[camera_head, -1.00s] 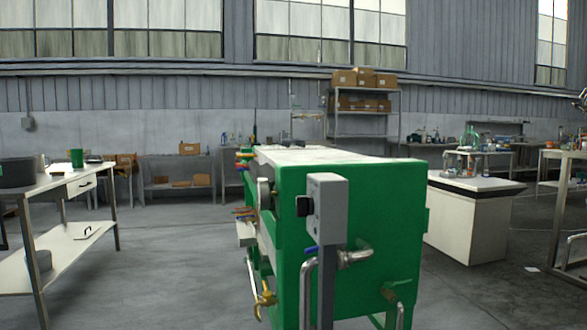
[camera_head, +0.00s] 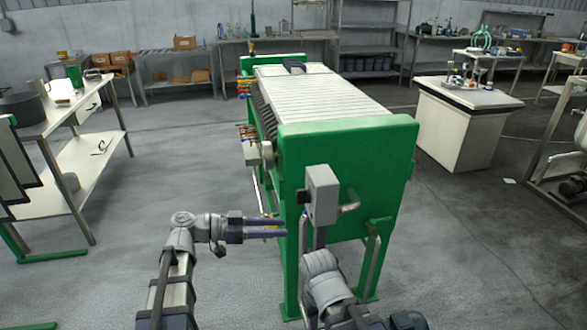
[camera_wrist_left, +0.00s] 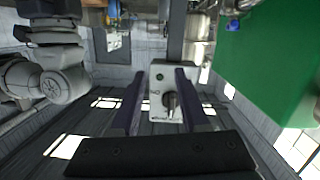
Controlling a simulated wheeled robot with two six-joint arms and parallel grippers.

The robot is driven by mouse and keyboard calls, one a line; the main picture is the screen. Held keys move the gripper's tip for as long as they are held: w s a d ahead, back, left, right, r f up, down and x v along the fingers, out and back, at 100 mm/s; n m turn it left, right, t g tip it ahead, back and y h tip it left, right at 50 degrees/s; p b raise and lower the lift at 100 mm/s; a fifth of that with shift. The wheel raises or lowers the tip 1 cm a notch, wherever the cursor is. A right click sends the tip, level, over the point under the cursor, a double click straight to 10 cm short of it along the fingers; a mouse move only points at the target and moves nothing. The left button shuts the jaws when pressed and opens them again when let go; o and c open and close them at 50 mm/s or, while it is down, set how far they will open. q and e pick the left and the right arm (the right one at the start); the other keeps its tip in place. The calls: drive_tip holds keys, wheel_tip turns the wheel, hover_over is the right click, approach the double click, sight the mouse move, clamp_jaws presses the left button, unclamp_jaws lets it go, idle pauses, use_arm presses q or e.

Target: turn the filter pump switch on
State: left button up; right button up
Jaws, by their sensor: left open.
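The grey switch box (camera_head: 322,194) stands on a post at the near end of the green filter press (camera_head: 345,140). Its dark switch knob (camera_head: 301,197) sticks out on the box's left side. In the left wrist view the box face (camera_wrist_left: 158,84) shows a black rotary knob (camera_wrist_left: 170,102) with small lettering and a dark round button above it. My left gripper (camera_head: 286,228) is open and empty, left of and slightly below the box, fingers pointing towards it. In the left wrist view its fingers (camera_wrist_left: 160,74) appear on either side of the knob; contact cannot be told.
Bent metal pipes (camera_head: 349,207) run beside the box. A white-topped table (camera_head: 60,117) stands at the left and a white bench (camera_head: 465,125) at the right. My right arm shows at bottom centre, in front of the press. Floor left of the press is clear.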

use_arm(q)
drive_tip(key=m+t+h+p, duration=0.1)
drive_tip(key=p, duration=0.2)
approach(303, 197)
drive_tip(key=x, duration=0.7)
drive_tip(key=shift+w+d+b, duration=0.3)
drive_tip(key=shift+w+b, duration=0.05)
drive_tip(key=shift+w, duration=0.05)
use_arm(e)
wheel_tip(303, 197, up, 4)
drive_tip(key=shift+r, duration=0.1)
use_arm(q)
clamp_jaws()
